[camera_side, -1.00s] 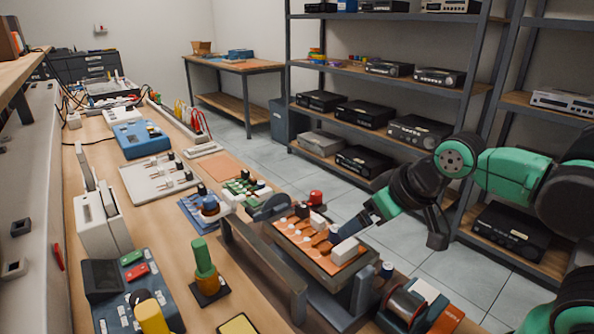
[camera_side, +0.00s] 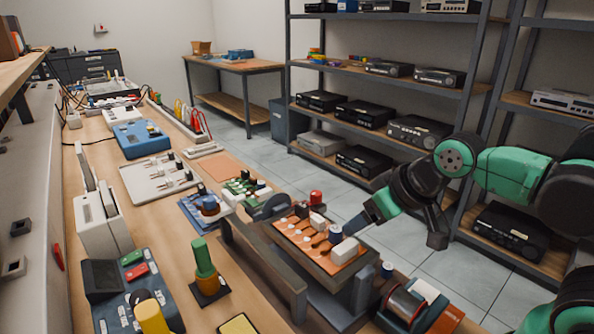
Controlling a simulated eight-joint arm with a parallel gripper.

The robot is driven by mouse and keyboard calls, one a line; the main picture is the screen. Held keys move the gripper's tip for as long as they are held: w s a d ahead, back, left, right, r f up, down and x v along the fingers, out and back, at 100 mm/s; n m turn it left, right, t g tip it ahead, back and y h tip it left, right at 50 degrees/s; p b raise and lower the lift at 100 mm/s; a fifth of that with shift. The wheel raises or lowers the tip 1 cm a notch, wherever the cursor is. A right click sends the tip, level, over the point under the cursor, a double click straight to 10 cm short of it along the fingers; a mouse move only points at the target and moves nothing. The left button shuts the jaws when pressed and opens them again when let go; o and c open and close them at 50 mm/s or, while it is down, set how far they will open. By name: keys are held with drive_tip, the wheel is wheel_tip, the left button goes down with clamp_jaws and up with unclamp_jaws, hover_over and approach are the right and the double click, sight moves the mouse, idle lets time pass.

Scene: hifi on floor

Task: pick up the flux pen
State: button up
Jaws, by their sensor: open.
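My gripper (camera_side: 348,228) reaches in from the right. Its dark blue-grey fingers are open and point down-left over the orange circuit board (camera_side: 300,232) in the board holder. Its tips are close to the board's right edge, near a white block (camera_side: 344,250). I cannot tell whether they touch anything. I cannot surely pick out the flux pen; a thin pen on or beside the board would be too small or hidden by the fingers. A green upright cylinder (camera_side: 203,258) stands on a black base to the left, well away from my gripper.
A grey metal holder (camera_side: 262,262) carries the board. A red-capped item (camera_side: 316,197) stands behind it, and a wire spool (camera_side: 405,303) is at front right. The bench is crowded; open floor lies behind my arm.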

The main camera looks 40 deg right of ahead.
drive_tip(key=shift+r, duration=0.1)
drive_tip(key=w+a+r+g, duration=0.1)
drive_tip(key=w+a+r, duration=0.6)
drive_tip(key=w+r, duration=0.1)
drive_tip(key=g, duration=0.2)
hover_over(201, 257)
wheel_tip(201, 257, down, 4)
drive_tip(key=r, duration=0.1)
drive_tip(key=f, duration=0.9)
drive_tip(key=shift+s+d, duration=0.15)
drive_tip(key=shift+d, duration=0.05)
drive_tip(key=shift+x, duration=2.8)
clamp_jaws()
